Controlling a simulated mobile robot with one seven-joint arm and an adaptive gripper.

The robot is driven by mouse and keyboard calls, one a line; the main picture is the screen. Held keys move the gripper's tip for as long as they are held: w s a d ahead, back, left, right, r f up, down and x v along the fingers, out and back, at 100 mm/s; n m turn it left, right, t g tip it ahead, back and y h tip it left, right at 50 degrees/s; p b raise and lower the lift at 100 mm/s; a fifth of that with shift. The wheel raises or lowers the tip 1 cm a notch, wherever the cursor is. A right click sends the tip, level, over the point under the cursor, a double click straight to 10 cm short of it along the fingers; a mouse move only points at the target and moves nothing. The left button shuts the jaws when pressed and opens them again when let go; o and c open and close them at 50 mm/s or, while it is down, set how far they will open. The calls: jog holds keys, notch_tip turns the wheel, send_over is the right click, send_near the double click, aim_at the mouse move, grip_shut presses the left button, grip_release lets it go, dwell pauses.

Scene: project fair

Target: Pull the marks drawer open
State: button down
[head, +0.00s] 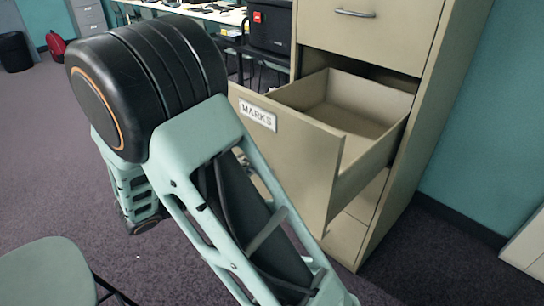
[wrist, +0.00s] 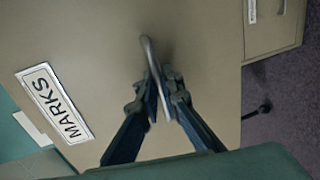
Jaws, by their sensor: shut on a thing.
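The marks drawer (head: 300,150) is a beige cabinet drawer with a white MARKS label. In the head view it stands well out of its cabinet, and its inside looks empty. In the wrist view its front (wrist: 100,50) fills much of the picture, with the label at the left. My gripper (wrist: 160,88) is shut on the drawer's metal handle (wrist: 149,50). In the head view my arm hides the handle and my gripper.
The beige cabinet (head: 435,130) has a closed drawer (head: 375,28) above. A green chair (head: 45,272) stands at the lower left. A table (head: 200,12) with a black case (head: 270,25) is behind. Carpet is clear at the left.

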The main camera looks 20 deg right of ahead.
jog(key=f+v, duration=0.2)
jog(key=v, duration=0.9)
jog(key=shift+s+a+b, duration=0.2)
jog(key=shift+a+b, duration=0.15)
jog(key=shift+a, duration=0.25)
jog(key=shift+f, duration=0.1)
jog(key=c, duration=2.4)
grip_release()
jog(key=v, duration=1.2)
jog(key=shift+d, duration=0.1)
